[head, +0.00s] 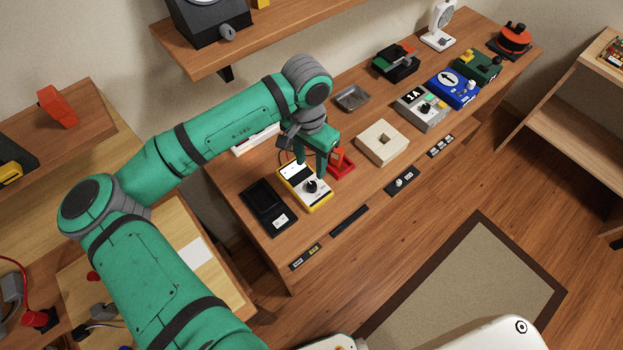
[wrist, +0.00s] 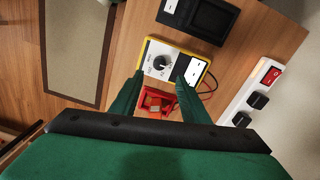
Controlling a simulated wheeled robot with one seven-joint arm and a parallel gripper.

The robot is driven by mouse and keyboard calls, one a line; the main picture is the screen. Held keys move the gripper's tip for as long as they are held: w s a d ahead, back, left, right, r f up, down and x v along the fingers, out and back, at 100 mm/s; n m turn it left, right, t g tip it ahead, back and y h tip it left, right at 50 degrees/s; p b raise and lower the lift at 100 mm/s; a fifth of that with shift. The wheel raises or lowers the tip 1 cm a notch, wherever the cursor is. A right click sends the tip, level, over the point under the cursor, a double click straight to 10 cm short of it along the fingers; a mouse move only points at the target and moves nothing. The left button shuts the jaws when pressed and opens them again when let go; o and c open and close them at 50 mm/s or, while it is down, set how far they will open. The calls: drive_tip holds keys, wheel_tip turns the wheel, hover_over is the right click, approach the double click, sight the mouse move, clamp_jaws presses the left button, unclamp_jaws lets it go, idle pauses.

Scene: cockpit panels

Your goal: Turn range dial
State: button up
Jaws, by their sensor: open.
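The range dial (wrist: 162,62) is a black round knob on the white face of a yellow-edged meter (wrist: 205,57). In the head view the dial (head: 311,186) sits on the lower part of the meter (head: 322,205), which lies on the wooden bench. My gripper (wrist: 160,76) is open, and its two green fingers show on either side just short of the dial in the wrist view. In the head view my gripper (head: 311,172) is over the meter. The fingers hold nothing. I cannot tell whether they touch the meter.
A red tray (head: 342,163) stands right beside the meter, close to my fingers. A black case (head: 265,205) lies on its other side. A pale block with a square hole (head: 382,142) is farther along the bench.

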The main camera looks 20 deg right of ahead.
sight(312, 184)
wheel_tip(312, 184, down, 10)
drive_tip(key=shift+s+d+r, duration=0.1)
drive_tip(key=shift+s+r, duration=0.05)
drive_tip(key=shift+r, duration=0.1)
drive_tip(key=shift+c, duration=0.7)
clamp_jaws()
